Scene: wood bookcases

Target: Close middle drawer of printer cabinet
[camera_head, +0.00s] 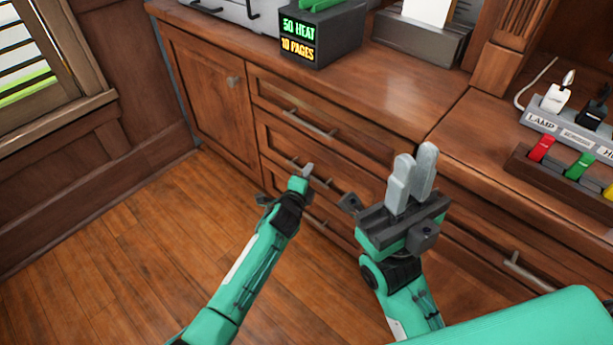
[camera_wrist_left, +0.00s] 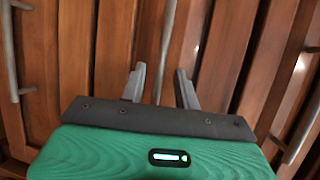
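The wood printer cabinet (camera_head: 345,90) has a column of drawers with metal bar handles. The middle drawer (camera_head: 345,157) is partly hidden behind my left gripper; its front looks nearly flush, but I cannot tell whether a small gap remains. My left gripper (camera_head: 306,172) is at the middle drawer's handle. In the left wrist view its two fingers (camera_wrist_left: 160,85) are apart, with a handle bar (camera_wrist_left: 167,40) running between them; I cannot tell whether they touch it. My right gripper (camera_head: 412,165) points upward in front of the cabinet, its fingers slightly apart and empty.
The top drawer's handle (camera_head: 308,123) is just above my left gripper. A black display box (camera_head: 322,38) stands on the cabinet top. A switch panel (camera_head: 570,125) is on the right counter. The wood floor (camera_head: 150,250) at left is clear.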

